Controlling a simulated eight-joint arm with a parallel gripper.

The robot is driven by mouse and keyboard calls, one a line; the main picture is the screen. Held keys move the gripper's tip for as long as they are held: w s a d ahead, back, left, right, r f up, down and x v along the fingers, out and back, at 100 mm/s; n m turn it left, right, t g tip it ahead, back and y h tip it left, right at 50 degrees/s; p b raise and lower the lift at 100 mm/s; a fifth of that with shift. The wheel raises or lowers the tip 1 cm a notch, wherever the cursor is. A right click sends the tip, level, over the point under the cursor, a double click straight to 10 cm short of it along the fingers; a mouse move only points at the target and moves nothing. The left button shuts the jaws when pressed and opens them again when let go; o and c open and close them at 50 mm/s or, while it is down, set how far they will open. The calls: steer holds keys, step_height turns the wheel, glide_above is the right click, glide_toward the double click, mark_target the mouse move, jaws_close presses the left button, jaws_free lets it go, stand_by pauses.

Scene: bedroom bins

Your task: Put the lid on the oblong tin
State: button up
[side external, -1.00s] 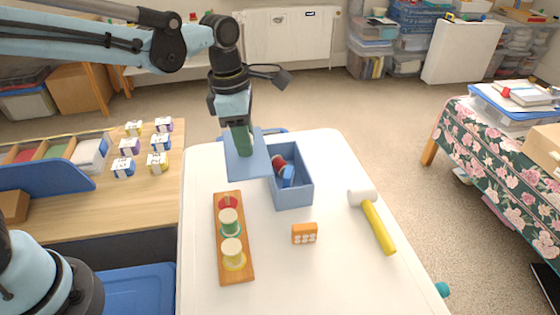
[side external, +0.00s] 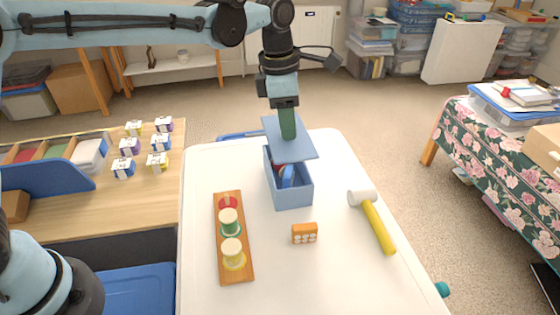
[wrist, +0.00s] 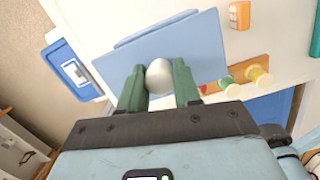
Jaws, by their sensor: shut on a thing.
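The blue oblong tin (side external: 290,196) stands open on the white table, with red and blue items partly visible inside. The flat blue lid (side external: 298,148) is held over the far part of the tin, tilted and hiding its far end. I cannot tell whether lid and tin touch. My gripper (side external: 287,124) is above the lid. In the wrist view its green fingers (wrist: 159,85) are shut on the lid's silver knob (wrist: 158,77), and the lid (wrist: 205,55) hides the tin.
A wooden board (side external: 235,268) with spools lies left of the tin. An orange block (side external: 304,233) stands in front of it. A mallet with a yellow handle (side external: 378,228) lies to the right. A blue tray (side external: 240,136) is at the far edge.

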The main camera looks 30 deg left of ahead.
mark_target(279, 134)
steer(key=shift+f, duration=2.55)
steer(key=shift+f, duration=0.8)
stand_by(0.6)
steer(key=o, duration=1.1)
steer(key=shift+r, duration=0.1)
steer(key=r, duration=0.4)
steer(key=a+r, duration=0.1)
steer(key=r, duration=0.6)
steer(key=shift+s+a+r, duration=0.15)
steer(key=shift+s+r, duration=0.25)
